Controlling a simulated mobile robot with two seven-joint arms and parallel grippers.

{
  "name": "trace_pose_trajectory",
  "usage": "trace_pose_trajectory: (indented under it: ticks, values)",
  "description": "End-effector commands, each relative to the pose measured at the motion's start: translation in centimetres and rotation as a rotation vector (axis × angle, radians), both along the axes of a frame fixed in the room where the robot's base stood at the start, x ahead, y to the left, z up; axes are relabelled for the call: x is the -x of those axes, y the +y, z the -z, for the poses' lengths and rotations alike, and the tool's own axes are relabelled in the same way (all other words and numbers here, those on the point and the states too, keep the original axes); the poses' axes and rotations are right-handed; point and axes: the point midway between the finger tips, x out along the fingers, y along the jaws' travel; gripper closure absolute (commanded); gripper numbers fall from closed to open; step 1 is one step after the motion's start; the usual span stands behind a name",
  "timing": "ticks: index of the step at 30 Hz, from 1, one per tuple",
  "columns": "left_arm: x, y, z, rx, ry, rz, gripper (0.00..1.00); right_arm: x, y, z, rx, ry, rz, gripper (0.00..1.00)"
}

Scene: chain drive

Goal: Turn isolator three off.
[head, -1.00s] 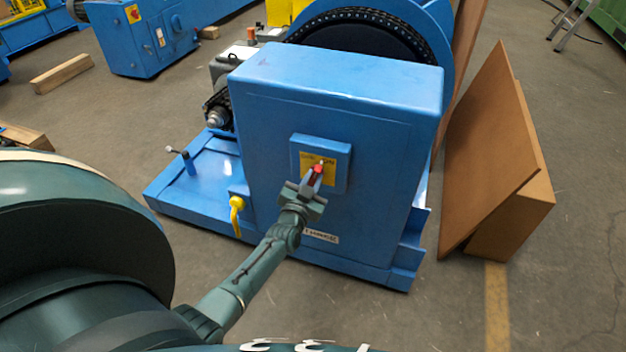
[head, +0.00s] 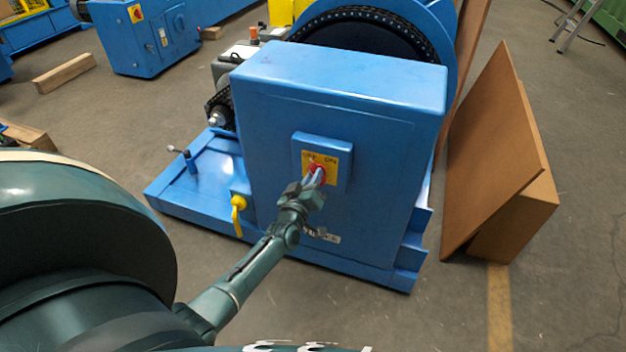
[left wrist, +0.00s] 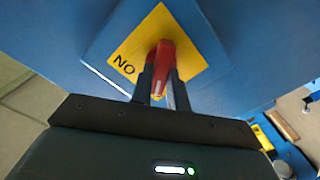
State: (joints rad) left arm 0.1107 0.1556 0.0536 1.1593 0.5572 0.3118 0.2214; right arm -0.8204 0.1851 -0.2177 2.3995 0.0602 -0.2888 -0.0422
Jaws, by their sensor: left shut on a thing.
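The isolator is a blue box on the front of a large blue cabinet (head: 275,105). It has a yellow plate (head: 331,163) with OFF at left and ON at right, and a red handle (head: 318,172). My left gripper (head: 314,178) is shut on the red handle, its fingers partly hiding it. In the left wrist view the red handle (left wrist: 162,60) sits between the two fingertips (left wrist: 160,88). The word ON shows on the yellow plate (left wrist: 133,58) left of the handle; OFF is not readable there. My right gripper is not in view.
Brown boards (head: 490,160) lean at the right. Another blue cabinet (head: 135,45) stands back left. The floor in front is clear.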

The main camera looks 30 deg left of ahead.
Motion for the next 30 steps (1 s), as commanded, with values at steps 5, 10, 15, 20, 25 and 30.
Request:
trace_pose_trajectory:
  ticks: [5,10,15,20,25,30]
  values:
    - [0.05,0.03,0.16,0.097,-0.022,0.001,1.00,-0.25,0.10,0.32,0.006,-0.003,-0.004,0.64]
    - [0.05,0.04,0.16,0.154,-0.035,0.001,1.00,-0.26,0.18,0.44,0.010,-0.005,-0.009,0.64]
    - [0.05,0.06,0.13,0.183,-0.043,0.001,1.00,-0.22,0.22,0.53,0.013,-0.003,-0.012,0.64]
    - [0.05,0.06,0.13,0.192,-0.045,0.001,1.00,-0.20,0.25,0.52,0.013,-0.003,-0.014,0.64]
    - [0.05,0.06,0.13,0.193,-0.045,0.000,1.00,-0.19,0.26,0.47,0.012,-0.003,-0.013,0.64]
    - [0.05,0.06,0.13,0.193,-0.045,0.000,0.79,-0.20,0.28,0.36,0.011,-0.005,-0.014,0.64]
